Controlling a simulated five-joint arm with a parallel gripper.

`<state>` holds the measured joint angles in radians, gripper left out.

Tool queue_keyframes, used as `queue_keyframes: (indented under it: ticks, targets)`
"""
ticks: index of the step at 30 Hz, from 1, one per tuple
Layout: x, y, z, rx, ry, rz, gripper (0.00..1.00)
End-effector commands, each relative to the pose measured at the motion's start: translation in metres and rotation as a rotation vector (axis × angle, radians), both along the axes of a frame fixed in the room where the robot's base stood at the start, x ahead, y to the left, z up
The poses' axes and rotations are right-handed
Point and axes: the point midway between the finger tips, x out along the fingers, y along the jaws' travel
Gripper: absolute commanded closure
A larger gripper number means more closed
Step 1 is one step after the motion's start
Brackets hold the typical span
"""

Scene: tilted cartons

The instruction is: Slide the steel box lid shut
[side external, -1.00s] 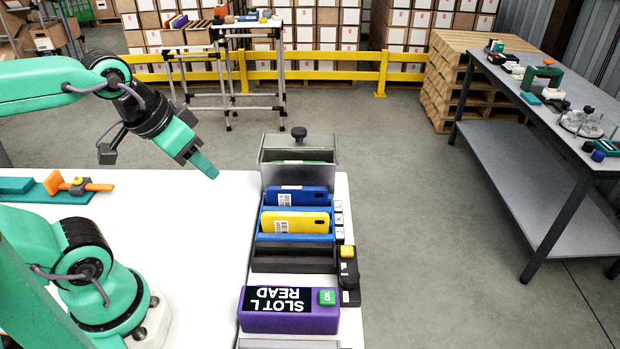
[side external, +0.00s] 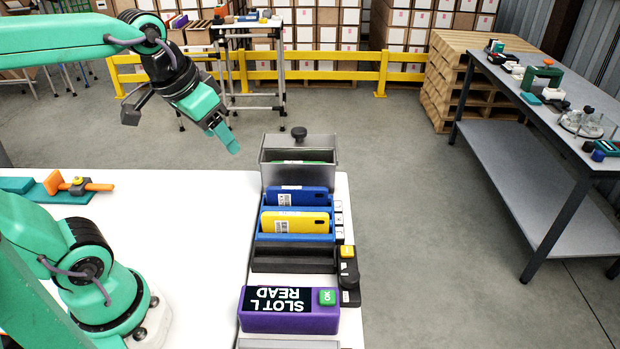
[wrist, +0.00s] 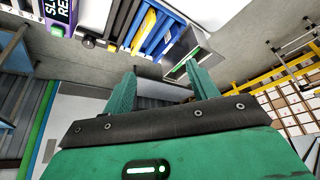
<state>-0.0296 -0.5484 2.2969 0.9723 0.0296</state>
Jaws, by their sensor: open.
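The steel box (side external: 328,172) stands at the far end of the row on the white table, and its top is partly open, with something green (side external: 300,162) visible inside. A dark round knob (side external: 299,133) sits at the box's far edge. The lid's own outline is hard to tell from the box. My gripper (side external: 231,143) hangs in the air to the left of the box, touching nothing. In the wrist view, my gripper (wrist: 160,84) has its two green fingers apart and empty, with the steel box (wrist: 183,47) beyond them.
In front of the box stand a blue phone (side external: 298,197) and a yellow phone (side external: 295,223) in blue holders, an empty black holder (side external: 293,264) and a purple reader (side external: 290,323). Orange-handled tools (side external: 78,185) lie at left. The table's middle is clear.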

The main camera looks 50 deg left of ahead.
Motion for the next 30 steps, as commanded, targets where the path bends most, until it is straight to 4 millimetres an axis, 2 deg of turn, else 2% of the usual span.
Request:
queue_keyframes:
  ticks: [6, 15, 23, 30]
  targets:
    - [0.042, 0.009, 0.016, 0.006, 0.061, 0.004, 0.41]
    - [0.101, 0.025, 0.026, 0.011, 0.141, 0.005, 0.41]
    - [0.152, 0.042, 0.021, 0.011, 0.209, 0.006, 0.41]
    - [0.197, 0.06, 0.006, 0.008, 0.273, 0.006, 0.41]
